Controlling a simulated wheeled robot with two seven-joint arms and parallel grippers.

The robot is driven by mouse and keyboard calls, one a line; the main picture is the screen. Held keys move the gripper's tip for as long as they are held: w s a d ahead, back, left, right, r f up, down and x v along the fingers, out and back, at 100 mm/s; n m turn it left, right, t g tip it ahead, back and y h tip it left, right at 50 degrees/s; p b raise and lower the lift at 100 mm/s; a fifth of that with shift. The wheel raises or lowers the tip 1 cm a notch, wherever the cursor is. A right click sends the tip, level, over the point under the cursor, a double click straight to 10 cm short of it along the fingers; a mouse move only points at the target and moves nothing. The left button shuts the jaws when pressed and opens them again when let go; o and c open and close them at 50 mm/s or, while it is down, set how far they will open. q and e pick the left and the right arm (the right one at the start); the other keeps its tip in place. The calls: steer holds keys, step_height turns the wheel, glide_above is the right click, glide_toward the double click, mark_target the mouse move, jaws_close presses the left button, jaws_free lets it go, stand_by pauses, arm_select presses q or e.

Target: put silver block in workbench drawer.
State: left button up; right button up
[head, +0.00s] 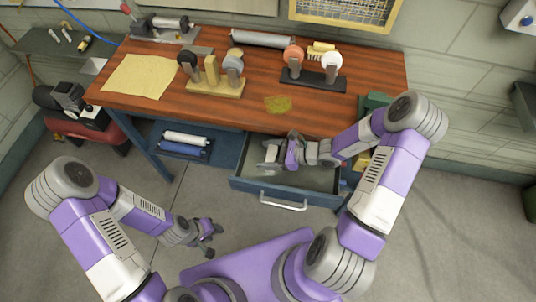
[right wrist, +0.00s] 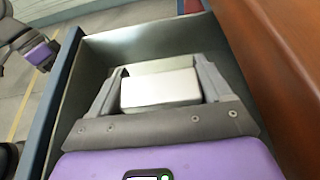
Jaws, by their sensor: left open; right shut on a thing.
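The silver block (right wrist: 160,88) is a pale rectangular block between the fingers of my right gripper (right wrist: 158,92) in the right wrist view. My right gripper (head: 268,157) is shut on it, inside the open workbench drawer (head: 318,180). The drawer's grey walls (right wrist: 200,38) surround the gripper in the right wrist view. I cannot tell whether the block touches the drawer floor. My left gripper (head: 212,237) is open and empty, low over the floor, left of the drawer front.
The wooden workbench top (head: 225,115) overhangs the drawer's back. It carries stands with round-headed tools (head: 214,85), a yellow cloth (head: 140,76) and a metal cylinder (head: 262,39). The drawer handle (head: 284,203) faces me. A blue shelf (head: 190,135) lies left of the drawer.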

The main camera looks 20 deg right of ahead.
steer(key=o, duration=1.4)
steer(key=shift+f, duration=0.1)
steer(key=shift+r, duration=0.25)
steer(key=p+v, duration=0.1)
steer(key=v, duration=0.6)
steer(key=shift+s+d+p, duration=0.15)
steer(key=shift+d+p, duration=0.05)
steer(key=shift+p, duration=0.1)
